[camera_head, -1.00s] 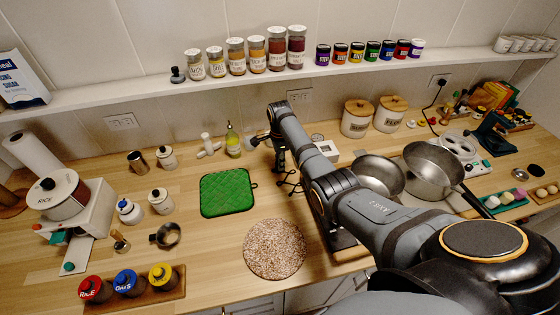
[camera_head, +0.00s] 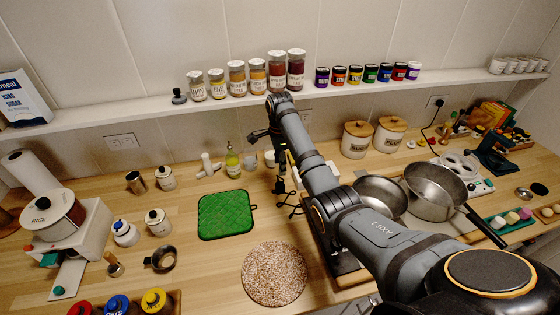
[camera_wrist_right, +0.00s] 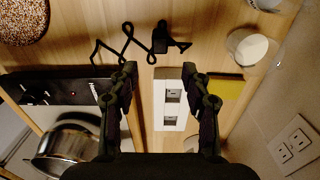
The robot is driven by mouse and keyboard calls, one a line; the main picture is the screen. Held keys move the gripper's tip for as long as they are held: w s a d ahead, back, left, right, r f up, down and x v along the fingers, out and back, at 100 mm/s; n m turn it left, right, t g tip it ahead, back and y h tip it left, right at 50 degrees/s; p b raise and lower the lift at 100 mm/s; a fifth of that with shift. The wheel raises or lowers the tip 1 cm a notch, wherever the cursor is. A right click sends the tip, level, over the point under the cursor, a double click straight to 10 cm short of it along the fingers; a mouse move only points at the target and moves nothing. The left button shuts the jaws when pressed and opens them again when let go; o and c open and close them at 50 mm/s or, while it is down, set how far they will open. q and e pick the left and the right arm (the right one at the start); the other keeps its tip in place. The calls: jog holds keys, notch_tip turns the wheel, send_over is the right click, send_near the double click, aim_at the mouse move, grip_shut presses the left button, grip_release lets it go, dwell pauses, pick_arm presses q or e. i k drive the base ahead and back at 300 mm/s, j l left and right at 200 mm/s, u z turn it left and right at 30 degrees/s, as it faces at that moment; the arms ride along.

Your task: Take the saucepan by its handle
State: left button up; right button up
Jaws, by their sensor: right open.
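A steel saucepan (camera_head: 434,188) with a long dark handle (camera_head: 486,228) stands at the right of the counter. Its handle points toward the lower right. A second steel pan (camera_head: 379,196) stands just left of it, partly behind my right arm. My right gripper (camera_head: 281,186) is left of both pans, above the counter, pointing down. In the right wrist view my gripper (camera_wrist_right: 160,70) is open and empty, its fingers wide apart. A steel pan (camera_wrist_right: 68,145) shows at lower left there; I cannot tell which one. My left gripper is not in view.
A black hob (camera_wrist_right: 75,88) lies beside a white box with sockets (camera_wrist_right: 170,98). A dark cord (camera_wrist_right: 125,42) lies on the counter. A green mat (camera_head: 226,214) and a round speckled mat (camera_head: 275,273) lie left. A shelf (camera_head: 330,88) with jars runs along the wall.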

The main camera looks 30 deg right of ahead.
aim_at(435, 192)
jog(key=k, duration=1.5)
